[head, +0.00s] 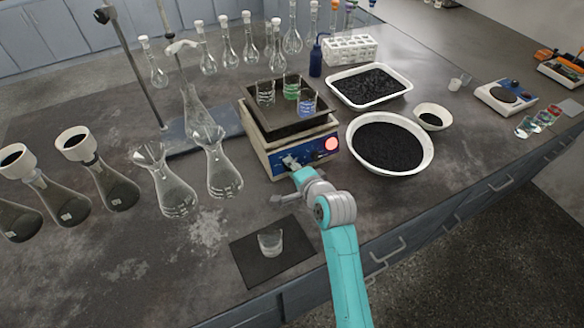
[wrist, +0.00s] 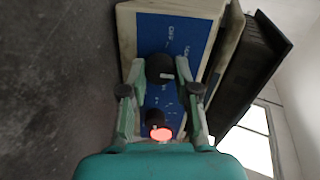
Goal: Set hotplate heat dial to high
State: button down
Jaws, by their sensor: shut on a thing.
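The hotplate (head: 262,150) stands on the dark bench with a blue front panel (wrist: 172,38). In the wrist view the round black heat dial (wrist: 158,66) sits between my two fingertips, with small white lettering beside it. A short pale mark shows on the dial's lower right, but I cannot read its setting. My gripper (wrist: 160,72) is shut on this dial. In the head view my gripper (head: 291,162) is at the left part of the panel and hides the dial. A second black knob (wrist: 154,117) and a glowing red light (wrist: 161,133) lie farther along the panel.
A tray (head: 285,127) with several beakers of coloured liquid sits on the hotplate. Glass flasks (head: 222,170) stand close to its left. A white bowl of black grains (head: 354,135) stands to its right. A beaker (head: 270,242) rests on a dark mat in front.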

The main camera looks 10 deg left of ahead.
jog(key=m, duration=1)
jog(key=shift+f+m, duration=0.1)
jog(key=shift+m, duration=0.3)
jog(key=shift+m+y, duration=0.3)
jog(key=shift+m, duration=1.3)
jog(key=shift+f+m, duration=0.1)
jog(key=shift+m, duration=0.2)
jog(key=c, duration=0.8)
grip_release()
jog(key=shift+c, duration=0.2)
jog(key=shift+s+d, duration=0.1)
